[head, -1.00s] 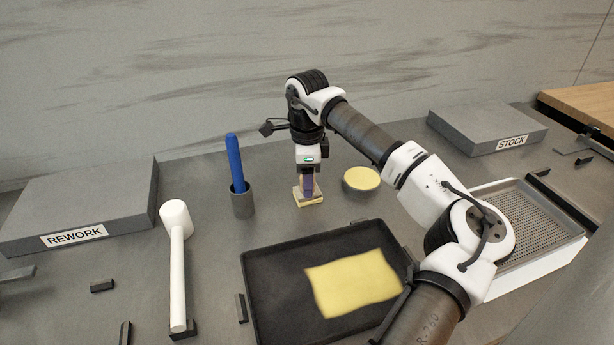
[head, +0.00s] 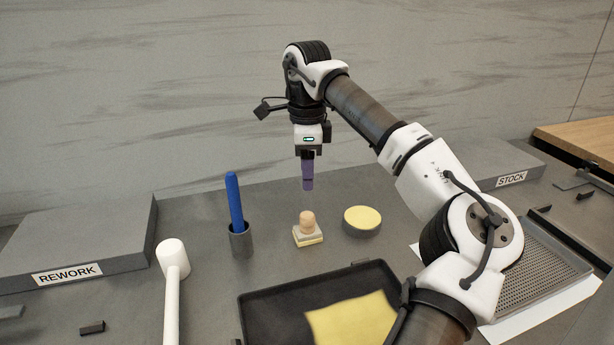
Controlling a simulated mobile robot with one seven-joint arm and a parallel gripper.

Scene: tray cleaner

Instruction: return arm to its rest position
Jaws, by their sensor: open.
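My gripper (head: 308,184) is open and empty, pointing straight down above the wooden-knobbed block. The arm reaches in from the lower right and bends down at its wrist. The block (head: 307,236) has a round tan knob and a yellowish base, and it stands upright on the grey table. A clear gap shows between my fingers and the knob. The jaws appear edge-on in the head view, so the space between them is hidden.
A blue stick stands in a grey cup (head: 240,240). A round yellow-topped pad (head: 362,220) sits right of the block. A black tray (head: 265,307) holds a yellow sheet (head: 352,322). A white mallet (head: 172,262), REWORK block (head: 90,235), STOCK block (head: 490,168) and perforated tray (head: 545,255) surround them.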

